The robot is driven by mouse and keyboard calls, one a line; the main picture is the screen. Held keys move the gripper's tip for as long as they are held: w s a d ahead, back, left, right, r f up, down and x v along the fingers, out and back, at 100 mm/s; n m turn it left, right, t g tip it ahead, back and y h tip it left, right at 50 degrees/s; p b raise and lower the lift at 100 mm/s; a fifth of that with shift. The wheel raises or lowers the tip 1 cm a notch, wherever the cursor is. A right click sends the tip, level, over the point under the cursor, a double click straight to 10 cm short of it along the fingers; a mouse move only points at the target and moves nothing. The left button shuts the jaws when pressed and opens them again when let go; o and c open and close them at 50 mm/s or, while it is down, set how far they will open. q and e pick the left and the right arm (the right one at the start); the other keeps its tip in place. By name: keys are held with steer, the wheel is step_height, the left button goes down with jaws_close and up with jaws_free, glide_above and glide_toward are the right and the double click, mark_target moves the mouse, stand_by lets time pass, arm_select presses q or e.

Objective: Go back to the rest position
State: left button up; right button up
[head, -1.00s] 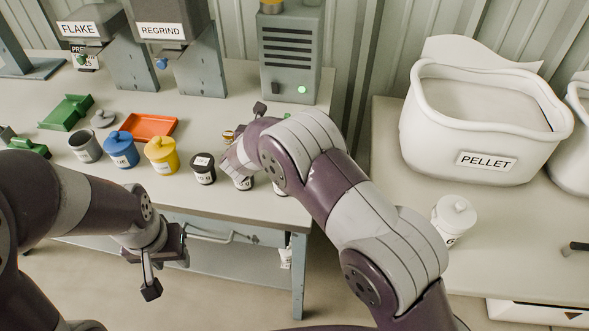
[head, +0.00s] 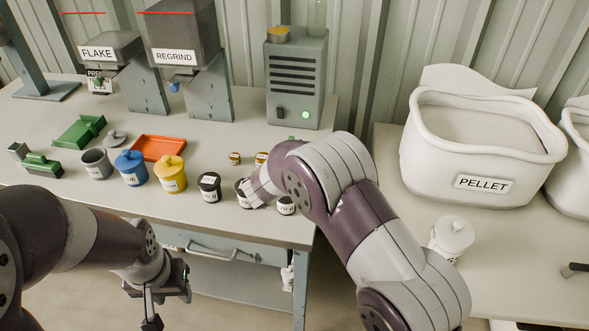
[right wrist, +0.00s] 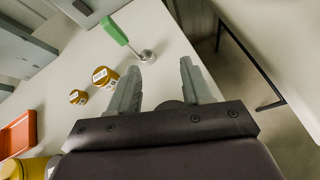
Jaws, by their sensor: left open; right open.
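My left gripper (head: 154,309) hangs open and empty in front of the bench (head: 60,196), low in the head view. My right arm reaches over the bench's right part, and its gripper is mostly hidden behind the forearm in the head view. In the right wrist view my right gripper (right wrist: 163,88) is open, with nothing between its fingers. Beyond the fingers there, a green-handled tool (right wrist: 114,31) with a round metal end lies on the bench top.
Blue (head: 131,169), yellow (head: 171,175) and black (head: 209,187) pots stand along the bench front, beside an orange tray (head: 160,148). Small amber jars (right wrist: 104,78) stand near my right gripper. A PELLET bin (head: 484,184) and a white lidded pot (head: 452,237) occupy the right table.

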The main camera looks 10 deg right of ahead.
steer(key=s+d+m+g+y, duration=0.1)
steer(key=s+d+m+g, duration=0.35)
steer(key=s+m, duration=0.3)
steer(key=s+d+m+g, duration=0.3)
steer(key=s+d+m, duration=0.35)
steer(key=s, duration=0.25)
steer(key=s+r+m+g+y, duration=0.1)
steer(key=s+m+y, duration=0.3)
steer(key=s+m, duration=0.9)
steer(key=shift+s+a+r+m+y, duration=0.3)
steer(key=shift+s+a+r+m, duration=0.05)
steer(key=shift+s+a+m, duration=0.1)
